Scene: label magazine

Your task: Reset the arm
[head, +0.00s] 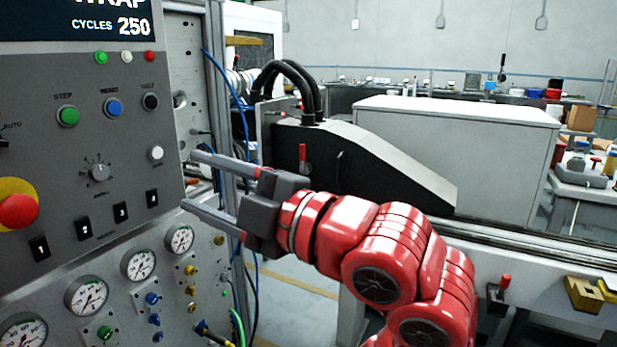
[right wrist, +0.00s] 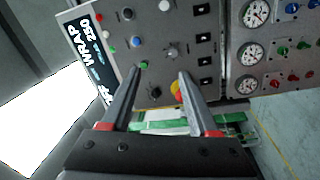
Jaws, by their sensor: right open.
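My right gripper (head: 189,180) is at the end of the red arm, in the middle left of the head view. Its two grey fingers point left at the control panel (head: 130,185), and they are spread apart with nothing between them. In the right wrist view the open fingers (right wrist: 163,70) reach toward the panel face, which appears turned on its side. I cannot tell the exact gap between fingertips and panel. My left gripper is not in view.
The panel carries a red emergency button (head: 17,211), a green button (head: 68,116), a blue button (head: 113,107) and several gauges (head: 138,264). A blue cable (head: 233,95) hangs behind the gripper. A grey machine housing (head: 460,140) stands behind the arm.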

